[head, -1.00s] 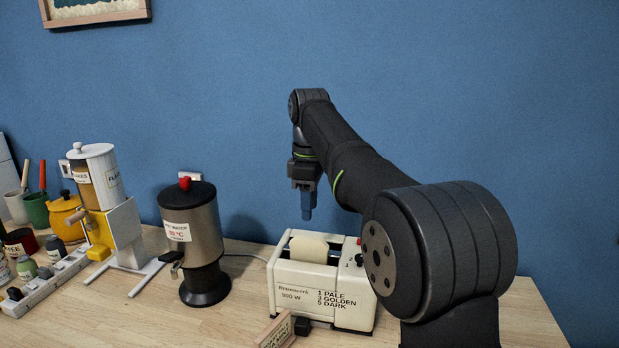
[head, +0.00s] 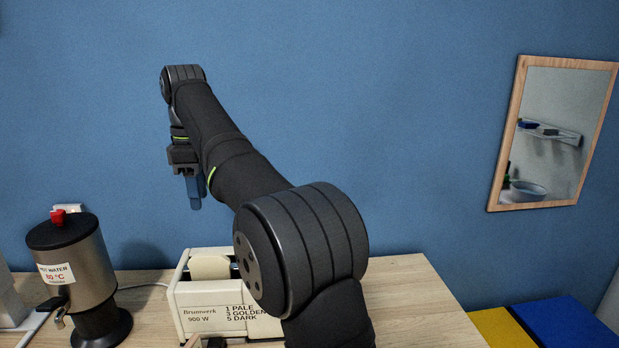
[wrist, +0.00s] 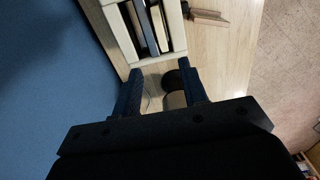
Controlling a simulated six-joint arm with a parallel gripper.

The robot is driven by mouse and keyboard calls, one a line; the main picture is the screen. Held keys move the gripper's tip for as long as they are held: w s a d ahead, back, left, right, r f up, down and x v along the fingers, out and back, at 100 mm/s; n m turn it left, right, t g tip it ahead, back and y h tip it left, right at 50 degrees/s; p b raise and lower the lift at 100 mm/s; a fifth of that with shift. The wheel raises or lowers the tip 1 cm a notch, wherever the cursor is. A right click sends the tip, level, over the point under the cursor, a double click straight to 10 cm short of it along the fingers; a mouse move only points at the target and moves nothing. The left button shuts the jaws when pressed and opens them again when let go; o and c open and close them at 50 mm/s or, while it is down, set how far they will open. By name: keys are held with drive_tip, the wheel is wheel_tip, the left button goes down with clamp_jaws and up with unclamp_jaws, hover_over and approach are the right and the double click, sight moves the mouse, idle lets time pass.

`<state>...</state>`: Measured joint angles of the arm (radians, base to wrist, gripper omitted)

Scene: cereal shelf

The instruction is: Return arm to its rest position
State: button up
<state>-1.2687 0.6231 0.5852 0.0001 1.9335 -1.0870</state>
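My gripper (head: 195,204) hangs pointing down above the cream toaster (head: 205,311), clear of it, in the head view. In the wrist view my gripper (wrist: 163,86) has its two blue fingers spread apart with nothing held between them. A pale slice of bread (head: 210,267) sits in the toaster's slot. The toaster also shows at the top of the wrist view (wrist: 110,31), beyond the fingertips. My arm hides the toaster's right part in the head view.
A hot-water dispenser (head: 100,262) stands left of the toaster. The wooden table (head: 418,300) is clear on its right side. A framed mirror (head: 495,150) hangs on the blue wall. Yellow (head: 497,328) and blue (head: 570,320) surfaces lie beyond the table's right edge.

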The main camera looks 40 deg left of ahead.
sight(209, 255)
drive_tip(key=shift+f, duration=0.1)
wheel_tip(209, 255, down, 17)
drive_tip(key=shift+f, duration=0.1)
idle(0.7)
drive_tip(key=shift+r, duration=0.2)
wheel_tip(209, 255, up, 17)
wheel_tip(209, 255, down, 17)
drive_tip(key=shift+r, duration=0.15)
wheel_tip(209, 255, up, 11)
drive_tip(key=w+d+f+m, duration=0.2)
drive_tip(key=w, duration=0.6)
drive_tip(key=shift+m, duration=0.4)
